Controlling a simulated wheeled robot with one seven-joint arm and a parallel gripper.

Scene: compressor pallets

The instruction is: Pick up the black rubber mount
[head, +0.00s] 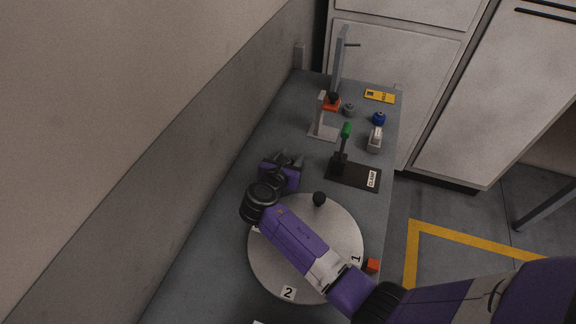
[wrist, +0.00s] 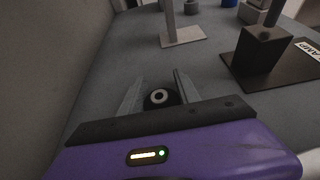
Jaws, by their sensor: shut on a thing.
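The black rubber mount (wrist: 149,102) is a dark round piece with a pale ring at its centre. In the wrist view it sits between the two grey fingers of my gripper (wrist: 158,92), which is shut on it. In the head view my gripper (head: 290,160) is above the grey bench, near the wall and beyond the round plate. The mount is hard to make out there among the dark fingers. How far it is above the bench cannot be told.
A clamp with green handle (head: 346,130) stands on a black plate (head: 350,178) to the right. Farther back are a metal stand (head: 338,65), an orange block (head: 332,104) and a blue part (head: 379,118).

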